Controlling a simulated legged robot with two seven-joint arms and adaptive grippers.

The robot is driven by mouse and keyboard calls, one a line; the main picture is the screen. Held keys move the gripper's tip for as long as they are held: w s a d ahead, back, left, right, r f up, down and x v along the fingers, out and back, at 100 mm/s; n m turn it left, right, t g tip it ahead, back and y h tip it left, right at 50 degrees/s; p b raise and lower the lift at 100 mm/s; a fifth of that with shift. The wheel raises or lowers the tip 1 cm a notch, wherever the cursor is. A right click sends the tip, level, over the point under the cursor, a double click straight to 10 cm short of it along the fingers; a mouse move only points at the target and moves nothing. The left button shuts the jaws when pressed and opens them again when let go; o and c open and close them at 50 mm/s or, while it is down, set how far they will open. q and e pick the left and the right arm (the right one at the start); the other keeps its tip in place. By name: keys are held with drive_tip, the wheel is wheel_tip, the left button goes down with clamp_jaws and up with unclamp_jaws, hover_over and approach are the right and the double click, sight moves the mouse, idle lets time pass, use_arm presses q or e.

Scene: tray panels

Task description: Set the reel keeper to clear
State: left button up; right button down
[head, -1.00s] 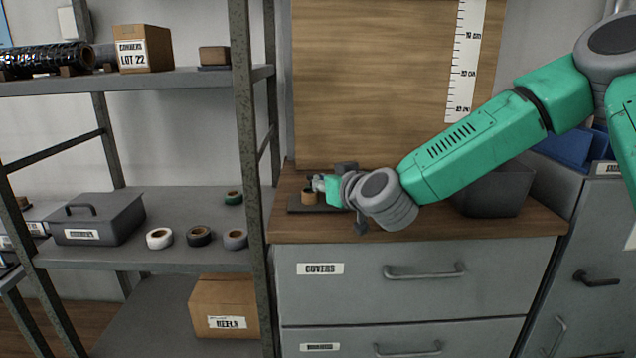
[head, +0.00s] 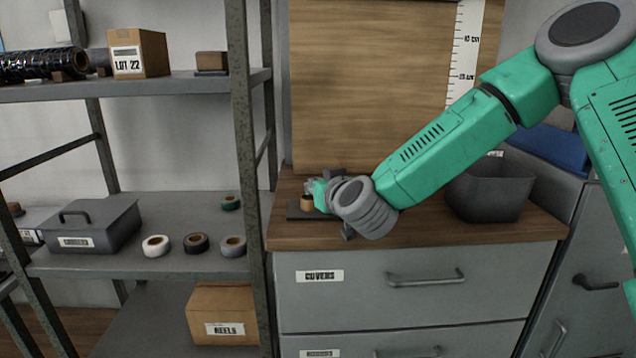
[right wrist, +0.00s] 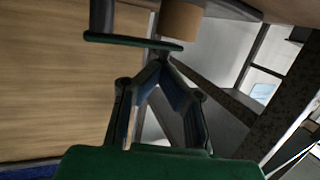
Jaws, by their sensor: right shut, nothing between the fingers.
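A small dark base plate (head: 296,213) lies on the wooden counter, carrying a tan cylinder (head: 307,202). My right gripper (head: 311,187) is at this fixture, and my wrist hides part of it. In the right wrist view the right gripper (right wrist: 161,66) is shut and empty. Just beyond its fingertips is a dark green bar (right wrist: 130,40) on a grey post, which looks like the reel keeper. The bar crosses just in front of the tan cylinder (right wrist: 180,22). I cannot tell whether the fingertips touch the bar. My left gripper is not in view.
A wooden backboard (head: 370,80) stands behind the counter. A dark open bin (head: 490,192) is on the counter's right. A shelf post (head: 240,150) stands close left of the fixture. Tape rolls (head: 196,243) and a lidded grey box (head: 95,225) are on the shelf.

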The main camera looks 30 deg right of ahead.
drive_tip(key=w+m+g+h+p, duration=0.1)
drive_tip(key=m+h+p, duration=0.1)
drive_tip(key=w+m+g+h+p, duration=0.1)
drive_tip(key=m+h+p, duration=0.1)
drive_tip(key=h, duration=0.1)
drive_tip(key=w+m+g+h+p, duration=0.1)
drive_tip(key=m+h+p, duration=0.1)
drive_tip(key=shift+d+r+g, duration=0.2)
drive_tip(key=shift+d+g, duration=0.2)
drive_tip(key=m+g+h+p, duration=0.1)
drive_tip(key=d+m+g+h+p, duration=0.1)
drive_tip(key=m+g, duration=0.1)
drive_tip(key=shift+w+h, duration=0.4)
drive_tip(key=shift+w+d+p, duration=0.1)
drive_tip(key=shift+d+p, duration=0.15)
drive_tip(key=shift+p, duration=0.3)
drive_tip(key=shift+p+x, duration=0.85)
drive_tip(key=shift+p, duration=0.2)
drive_tip(key=shift+d+p, duration=0.7)
drive_tip(key=shift+d, duration=0.25)
drive_tip(key=shift+s+a, duration=0.2)
drive_tip(key=shift+a, duration=0.2)
drive_tip(key=v, duration=1.1)
drive_tip(key=shift+w+a, duration=0.1)
drive_tip(key=shift+a, duration=0.2)
